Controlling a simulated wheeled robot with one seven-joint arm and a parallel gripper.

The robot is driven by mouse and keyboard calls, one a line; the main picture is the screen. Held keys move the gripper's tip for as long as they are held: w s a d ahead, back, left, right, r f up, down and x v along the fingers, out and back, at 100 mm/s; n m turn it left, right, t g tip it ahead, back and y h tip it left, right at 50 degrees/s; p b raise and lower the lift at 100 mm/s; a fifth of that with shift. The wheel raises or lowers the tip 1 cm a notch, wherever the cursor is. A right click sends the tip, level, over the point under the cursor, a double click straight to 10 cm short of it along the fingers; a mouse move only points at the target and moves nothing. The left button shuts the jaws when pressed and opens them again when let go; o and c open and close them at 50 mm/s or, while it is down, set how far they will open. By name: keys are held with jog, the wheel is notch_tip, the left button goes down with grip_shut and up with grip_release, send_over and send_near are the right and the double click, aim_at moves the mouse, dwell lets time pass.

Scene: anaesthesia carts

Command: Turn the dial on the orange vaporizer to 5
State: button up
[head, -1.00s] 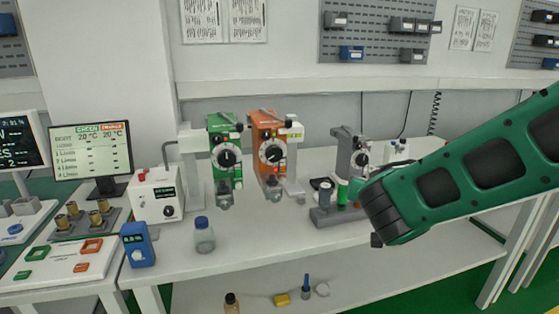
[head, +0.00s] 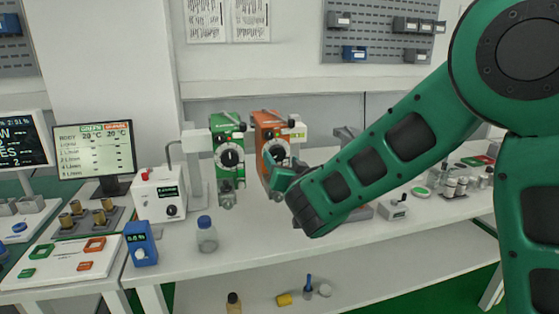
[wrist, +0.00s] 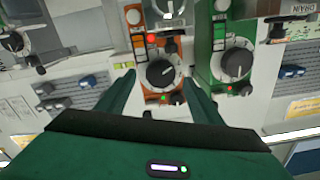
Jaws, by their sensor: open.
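The orange vaporizer (head: 266,122) stands on the bench beside the green vaporizer (head: 227,128). In the head view my arm partly covers its dial. In the wrist view the orange vaporizer's dial (wrist: 161,74) is a black knob on a white ring, with a red light above it. My gripper (wrist: 158,84) is open, its two fingers on either side of that dial in the picture. I cannot tell how far the fingertips are from the dial or whether they touch it. The dial's numbers are too small to read. The green vaporizer's dial (wrist: 237,64) is right of it there.
A monitor (head: 95,150) and a white box with a red knob (head: 158,195) stand to the left. A blue-capped bottle (head: 206,236) is in front of the vaporizers. A grey device, mostly hidden behind my arm, and small vials (head: 455,187) are to the right.

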aim_at(277, 154)
jog(key=shift+x, duration=1.35)
jog(key=c, duration=1.1)
jog(key=shift+o, duration=0.2)
jog(key=shift+n, duration=0.3)
jog(key=n, duration=0.5)
jog(key=shift+f+h, duration=0.1)
jog(key=shift+h, duration=0.2)
jog(key=n, duration=0.6)
